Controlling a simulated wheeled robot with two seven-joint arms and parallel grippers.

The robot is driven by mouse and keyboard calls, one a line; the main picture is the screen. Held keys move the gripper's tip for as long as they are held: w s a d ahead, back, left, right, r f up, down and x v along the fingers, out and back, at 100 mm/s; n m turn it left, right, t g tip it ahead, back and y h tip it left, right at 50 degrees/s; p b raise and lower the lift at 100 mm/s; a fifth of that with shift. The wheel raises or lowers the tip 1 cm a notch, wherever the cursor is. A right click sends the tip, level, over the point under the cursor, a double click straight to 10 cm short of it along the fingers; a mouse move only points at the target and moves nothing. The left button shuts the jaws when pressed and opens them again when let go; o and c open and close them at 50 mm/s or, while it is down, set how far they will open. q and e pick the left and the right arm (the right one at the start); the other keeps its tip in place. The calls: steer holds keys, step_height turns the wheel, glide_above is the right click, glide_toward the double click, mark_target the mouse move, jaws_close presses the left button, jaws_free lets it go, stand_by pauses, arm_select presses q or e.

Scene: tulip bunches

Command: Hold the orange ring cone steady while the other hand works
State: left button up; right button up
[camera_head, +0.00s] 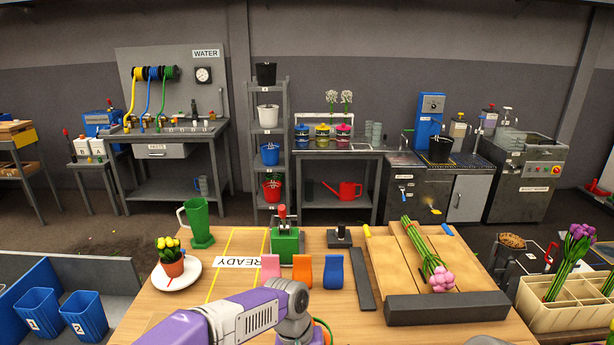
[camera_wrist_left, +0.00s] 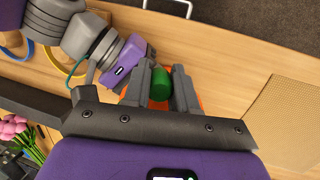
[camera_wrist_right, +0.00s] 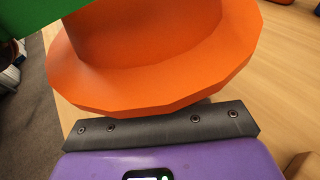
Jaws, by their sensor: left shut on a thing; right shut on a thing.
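The orange ring cone (camera_wrist_right: 160,60) fills much of the right wrist view, its wide flange close over my right gripper (camera_wrist_right: 160,112). The fingers of that gripper are hidden behind the cone; it is shut on the cone. A green piece (camera_wrist_right: 40,30) shows at the upper left there. In the left wrist view my left gripper (camera_wrist_left: 166,82) is shut on a short green cylinder (camera_wrist_left: 160,84). Orange parts (camera_wrist_left: 201,101) show beside its fingers. Neither gripper's fingertips show in the head view.
Pink (camera_head: 271,271), orange (camera_head: 304,272) and blue (camera_head: 333,272) pieces stand in a row on the table. Pink tulips (camera_head: 438,278) lie on a wooden board at right. My purple arm crosses the front.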

arm_select(q)
steer(key=shift+r, duration=0.1)
steer(key=s+d+v, duration=0.1)
steer(key=d+v, duration=0.1)
steer(key=v, duration=0.9)
steer(key=shift+s+r, duration=0.15)
steer(key=shift+r, duration=0.6)
steer(key=shift+d, duration=0.15)
stand_by(0.3)
arm_select(e)
steer(key=o, duration=1)
